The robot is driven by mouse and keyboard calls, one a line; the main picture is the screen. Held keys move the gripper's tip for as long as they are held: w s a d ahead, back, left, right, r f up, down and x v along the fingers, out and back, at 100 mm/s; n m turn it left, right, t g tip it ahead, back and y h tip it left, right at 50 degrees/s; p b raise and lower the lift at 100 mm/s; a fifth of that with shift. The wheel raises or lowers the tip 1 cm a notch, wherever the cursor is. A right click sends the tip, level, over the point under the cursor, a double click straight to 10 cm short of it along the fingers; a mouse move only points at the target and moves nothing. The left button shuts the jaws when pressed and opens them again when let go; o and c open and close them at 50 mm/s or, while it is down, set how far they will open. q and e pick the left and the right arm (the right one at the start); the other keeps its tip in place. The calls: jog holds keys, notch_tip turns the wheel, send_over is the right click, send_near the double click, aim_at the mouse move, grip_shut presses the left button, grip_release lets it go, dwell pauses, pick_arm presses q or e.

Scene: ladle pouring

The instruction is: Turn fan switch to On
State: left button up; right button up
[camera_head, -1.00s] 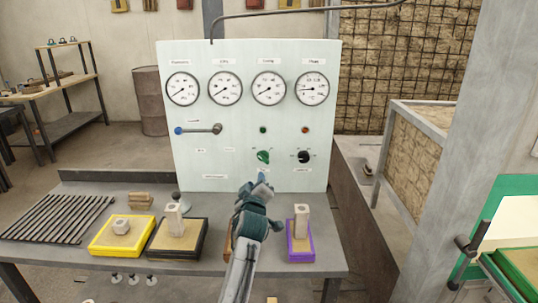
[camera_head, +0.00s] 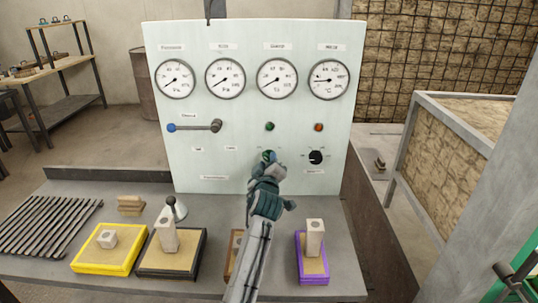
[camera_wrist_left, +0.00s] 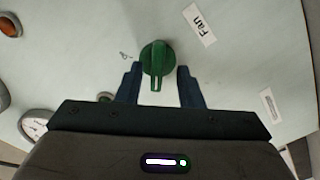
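The green fan switch (camera_wrist_left: 157,62) is a round knob with a raised grip on the pale control panel, beside the "Fan" label (camera_wrist_left: 200,25) in the left wrist view. In the head view the switch (camera_head: 268,156) is mostly hidden behind my left gripper (camera_head: 268,165). In the left wrist view my left gripper (camera_wrist_left: 158,85) is open. Its two dark fingers stand one on each side of the knob's grip, with gaps visible on both sides.
The panel (camera_head: 200,105) also carries a black knob (camera_head: 316,157), gauges, a lever with a blue end (camera_head: 171,128) and small lamps. On the table below stand a yellow tray (camera_head: 75,265), a black tray (camera_head: 145,268) and a purple tray (camera_head: 301,275), with blocks on them.

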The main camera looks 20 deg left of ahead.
pick_arm(q)
jog(key=shift+w, duration=0.25)
jog(key=shift+s+d+r, duration=0.1)
jog(key=shift+s+r, duration=0.05)
jog(key=shift+s, duration=0.05)
jog(key=shift+c, duration=0.4)
grip_shut()
pick_arm(e)
jog(key=shift+s+d+f, duration=0.15)
jog(key=shift+s, duration=0.35)
